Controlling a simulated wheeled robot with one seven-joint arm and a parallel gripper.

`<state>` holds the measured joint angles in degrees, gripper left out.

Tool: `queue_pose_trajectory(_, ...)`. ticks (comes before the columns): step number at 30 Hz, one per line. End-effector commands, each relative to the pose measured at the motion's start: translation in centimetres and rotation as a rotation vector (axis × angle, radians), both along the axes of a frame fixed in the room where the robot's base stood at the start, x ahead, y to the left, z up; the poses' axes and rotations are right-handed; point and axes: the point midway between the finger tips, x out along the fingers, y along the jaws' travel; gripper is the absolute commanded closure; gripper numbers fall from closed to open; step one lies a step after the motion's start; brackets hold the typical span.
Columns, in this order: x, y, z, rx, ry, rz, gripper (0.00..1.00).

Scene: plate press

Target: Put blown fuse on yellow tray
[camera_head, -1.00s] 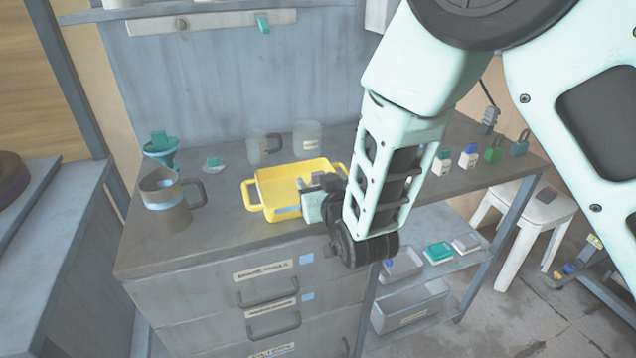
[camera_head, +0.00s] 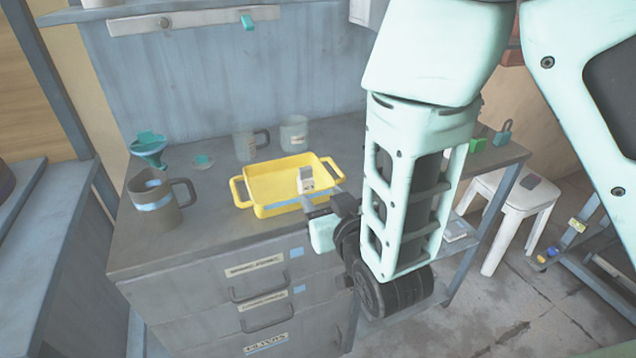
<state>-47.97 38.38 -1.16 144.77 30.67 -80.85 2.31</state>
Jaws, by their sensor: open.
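The yellow tray (camera_head: 262,208) with two side handles sits on the grey workbench. A small pale grey-white block (camera_head: 306,181), which looks like the fuse, stands inside the tray toward its right end. Its markings are too small to read. My gripper (camera_head: 322,203) is open, just in front of the tray's right front edge, near the block but apart from it. My arm hides the bench to the right of the tray.
Padlocks (camera_head: 503,134) show at the bench's right end. Drawers (camera_head: 265,285) lie below the front edge.

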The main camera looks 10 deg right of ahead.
Motion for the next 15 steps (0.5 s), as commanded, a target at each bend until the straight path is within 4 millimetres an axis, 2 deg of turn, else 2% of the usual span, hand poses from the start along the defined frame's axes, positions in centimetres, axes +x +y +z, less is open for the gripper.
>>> queue_pose_trajectory(1, -0.4, -0.1, 0.6, -0.004, 0.003, 0.001, 0.52)
queue_pose_trajectory(9, -1.5, -0.5, 0.6, -0.002, 0.000, 0.001, 0.52)
queue_pose_trajectory(15, -1.7, -0.5, 0.5, 0.000, 0.000, 0.002, 0.52)
